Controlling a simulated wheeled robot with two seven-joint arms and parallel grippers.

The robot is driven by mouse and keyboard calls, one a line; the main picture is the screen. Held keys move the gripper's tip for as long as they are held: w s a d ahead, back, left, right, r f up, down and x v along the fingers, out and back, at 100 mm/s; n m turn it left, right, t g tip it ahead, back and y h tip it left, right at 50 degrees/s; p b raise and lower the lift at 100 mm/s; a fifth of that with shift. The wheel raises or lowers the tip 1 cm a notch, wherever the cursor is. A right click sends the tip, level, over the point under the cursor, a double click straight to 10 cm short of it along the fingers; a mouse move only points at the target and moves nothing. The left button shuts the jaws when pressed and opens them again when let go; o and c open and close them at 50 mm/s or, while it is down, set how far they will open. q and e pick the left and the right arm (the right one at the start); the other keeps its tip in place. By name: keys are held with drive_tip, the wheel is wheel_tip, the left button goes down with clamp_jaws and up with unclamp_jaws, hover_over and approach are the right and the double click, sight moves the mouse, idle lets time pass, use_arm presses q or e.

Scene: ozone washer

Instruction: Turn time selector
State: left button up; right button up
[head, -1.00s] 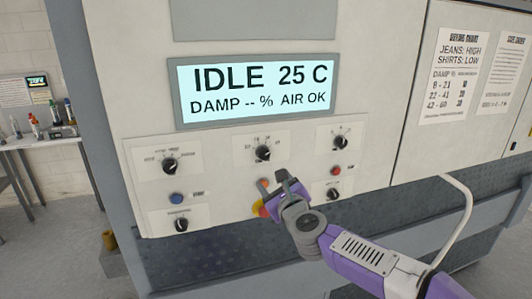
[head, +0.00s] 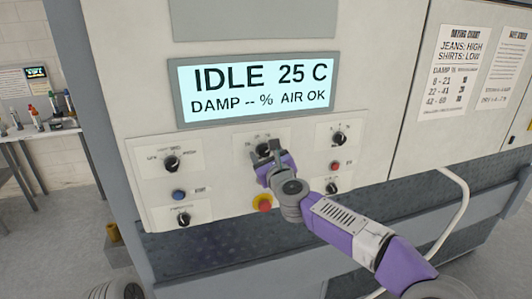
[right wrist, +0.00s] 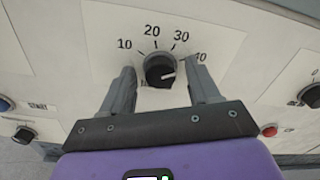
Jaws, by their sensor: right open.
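The time selector is a black round knob (right wrist: 159,70) with a white pointer line, on a white plate marked 10, 20, 30 and 40. In the right wrist view its pointer is turned to the right, toward the 40 side. In the head view the knob (head: 264,149) is in the top middle of the panel, partly hidden by my gripper. My right gripper (right wrist: 162,74) is open, with one finger on each side of the knob. A gap shows on both sides, so the fingers do not grip it. My right gripper also shows in the head view (head: 268,165). My left gripper is not in view.
Other knobs stand at the left (head: 171,163), lower left (head: 183,218), upper right (head: 339,139) and lower right (head: 332,188). A blue button (head: 179,195), a red button (head: 335,166) and a red-yellow stop button (head: 264,203) are nearby. The display (head: 258,88) reads IDLE 25 C.

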drive_tip(key=shift+c, duration=0.2)
drive_tip(key=c, duration=1)
drive_tip(key=shift+n, duration=0.3)
drive_tip(key=n, duration=1.1)
drive_tip(key=shift+n, duration=0.4)
drive_tip(key=n+p, duration=0.1)
drive_tip(key=n, duration=0.4)
drive_tip(key=shift+f+n, duration=0.15)
drive_tip(key=shift+n, duration=0.15)
drive_tip(key=n, duration=0.6)
drive_tip(key=shift+y, duration=0.4)
drive_tip(key=shift+n, duration=0.3)
